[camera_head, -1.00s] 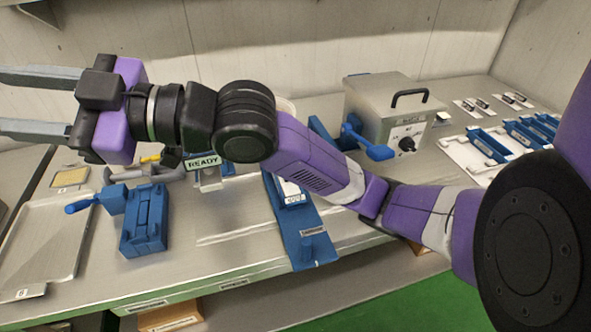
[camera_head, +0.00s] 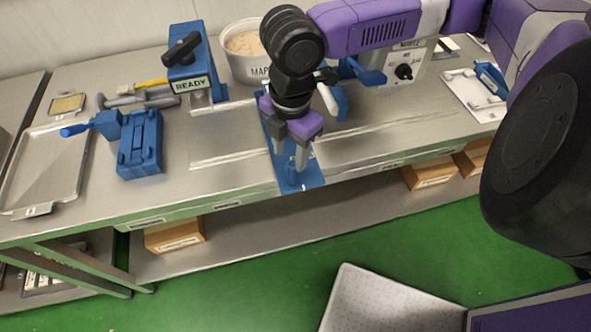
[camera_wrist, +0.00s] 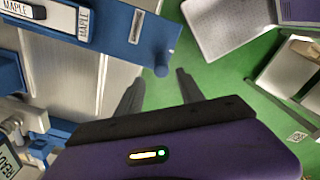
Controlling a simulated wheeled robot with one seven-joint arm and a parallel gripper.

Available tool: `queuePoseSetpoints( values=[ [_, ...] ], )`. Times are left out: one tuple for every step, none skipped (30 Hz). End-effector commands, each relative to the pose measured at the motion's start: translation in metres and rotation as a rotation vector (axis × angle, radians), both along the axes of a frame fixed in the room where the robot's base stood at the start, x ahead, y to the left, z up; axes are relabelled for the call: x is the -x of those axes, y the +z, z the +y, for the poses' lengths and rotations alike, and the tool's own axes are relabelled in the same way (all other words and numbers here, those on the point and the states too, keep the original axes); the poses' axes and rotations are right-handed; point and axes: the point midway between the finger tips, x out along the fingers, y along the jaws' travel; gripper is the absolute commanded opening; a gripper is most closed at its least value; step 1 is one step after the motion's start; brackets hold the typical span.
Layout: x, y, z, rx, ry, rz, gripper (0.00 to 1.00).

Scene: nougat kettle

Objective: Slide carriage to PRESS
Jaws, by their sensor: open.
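The blue carriage (camera_head: 312,181) lies across the bench and its front end reaches the front edge. It also shows in the wrist view (camera_wrist: 128,28), with a mould labelled MAPLE (camera_wrist: 55,18) on it and a short blue post (camera_wrist: 161,71) near its front end. My gripper (camera_head: 290,158) points down over the front part of the carriage, open and empty. In the wrist view the post appears just beyond and between the two fingertips; contact cannot be told. My arm and gripper hide much of the carriage in the head view.
A blue stand with a READY sign (camera_head: 193,86) and black handle is left of the carriage. A white tub (camera_head: 240,70) stands behind. A blue fixture (camera_head: 140,145) and metal tray (camera_head: 45,170) are at left. A grey box with a dial (camera_head: 404,71) is back right.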

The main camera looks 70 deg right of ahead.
Motion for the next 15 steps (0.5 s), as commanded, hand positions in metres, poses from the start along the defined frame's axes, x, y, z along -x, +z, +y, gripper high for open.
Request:
queuePoseSetpoints(
  values=[
    [0.004, 0.0, -0.002, 0.008, 0.008, 0.016, 0.45],
    [0.005, -0.001, -0.003, 0.015, 0.013, 0.022, 0.45],
    [0.006, -0.002, -0.005, 0.019, 0.019, 0.027, 0.45],
    [0.007, -0.004, -0.005, 0.02, 0.023, 0.028, 0.45],
    [0.006, -0.007, -0.004, 0.02, 0.024, 0.027, 0.45],
    [0.006, -0.011, -0.004, 0.019, 0.024, 0.025, 0.45],
    [0.006, -0.014, -0.004, 0.018, 0.024, 0.025, 0.45],
    [0.006, -0.019, -0.004, 0.018, 0.024, 0.025, 0.45],
    [0.006, -0.025, -0.004, 0.018, 0.023, 0.025, 0.45],
    [0.006, -0.03, -0.004, 0.018, 0.023, 0.026, 0.45],
    [0.006, -0.034, -0.004, 0.017, 0.023, 0.024, 0.45],
    [0.006, -0.041, -0.003, 0.016, 0.023, 0.024, 0.45],
    [0.005, -0.045, -0.004, 0.018, 0.023, 0.023, 0.45],
    [0.006, -0.05, -0.004, 0.017, 0.023, 0.024, 0.45],
    [0.006, -0.055, -0.004, 0.018, 0.023, 0.024, 0.45]
  ],
)
